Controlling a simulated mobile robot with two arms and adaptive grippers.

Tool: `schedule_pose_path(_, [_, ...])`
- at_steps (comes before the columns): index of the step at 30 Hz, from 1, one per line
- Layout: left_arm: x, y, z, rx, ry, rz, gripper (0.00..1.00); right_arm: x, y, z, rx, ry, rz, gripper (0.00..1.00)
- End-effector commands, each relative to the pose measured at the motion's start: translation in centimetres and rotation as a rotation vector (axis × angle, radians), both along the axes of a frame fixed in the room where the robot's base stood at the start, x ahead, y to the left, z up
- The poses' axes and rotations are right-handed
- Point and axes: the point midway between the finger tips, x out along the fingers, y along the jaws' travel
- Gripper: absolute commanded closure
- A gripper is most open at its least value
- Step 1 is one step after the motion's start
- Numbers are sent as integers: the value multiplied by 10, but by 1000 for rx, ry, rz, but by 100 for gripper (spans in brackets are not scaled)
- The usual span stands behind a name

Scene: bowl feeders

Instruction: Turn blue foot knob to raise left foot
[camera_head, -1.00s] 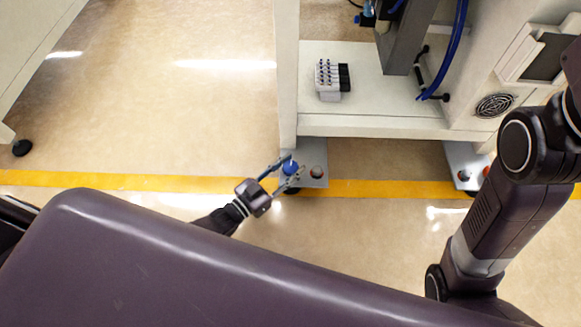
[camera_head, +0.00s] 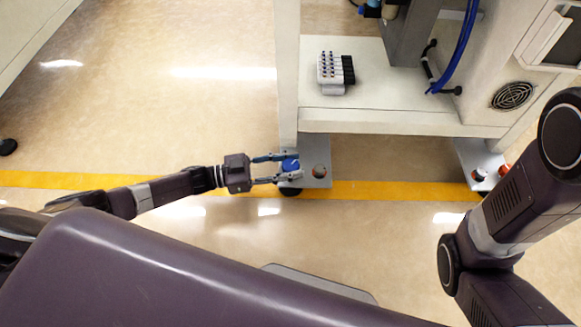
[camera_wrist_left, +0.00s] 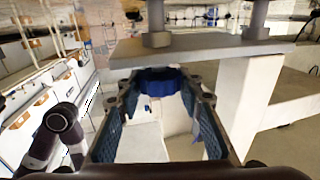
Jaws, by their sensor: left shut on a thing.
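The blue foot knob (camera_head: 290,164) sits at the left foot plate (camera_head: 312,148), under the left corner of the white machine frame. My left gripper (camera_head: 288,168) comes in level from the left, one finger on each side of the knob, and is shut on it. In the left wrist view the blue knob (camera_wrist_left: 158,82) lies between the fingertips, just under the grey foot plate (camera_wrist_left: 200,50). Parts of the knob are hidden by the fingers. My right arm shows at the right, but its gripper is out of view.
A second round fitting (camera_head: 319,171) sits on the same plate, close to the fingers. The right foot plate (camera_head: 477,158) with a red knob (camera_head: 504,168) stands near my right arm. A yellow line (camera_head: 390,190) crosses the floor.

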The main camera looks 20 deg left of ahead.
Motion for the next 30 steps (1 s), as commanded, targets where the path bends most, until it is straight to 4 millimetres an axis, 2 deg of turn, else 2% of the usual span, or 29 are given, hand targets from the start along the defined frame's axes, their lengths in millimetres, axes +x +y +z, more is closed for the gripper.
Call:
schedule_pose_path(12, [-1,1,-1,1,2,-9,90,0,0,-1,-1,-1,0,60])
schedule_pose_path(13, [-1,1,-1,1,2,-9,65,0,0,-1,-1,-1,0,60])
schedule_pose_path(18, [-1,0,-1,2,1,-9,47,0,0,-1,-1,-1,0,60])
schedule_pose_path(26, [0,1,0,1,0,-8,47,2,0,-1,1,5,0,60])
schedule_pose_path(30, [-5,10,-1,3,1,-6,47,2,0,-1,1,4,0,60])
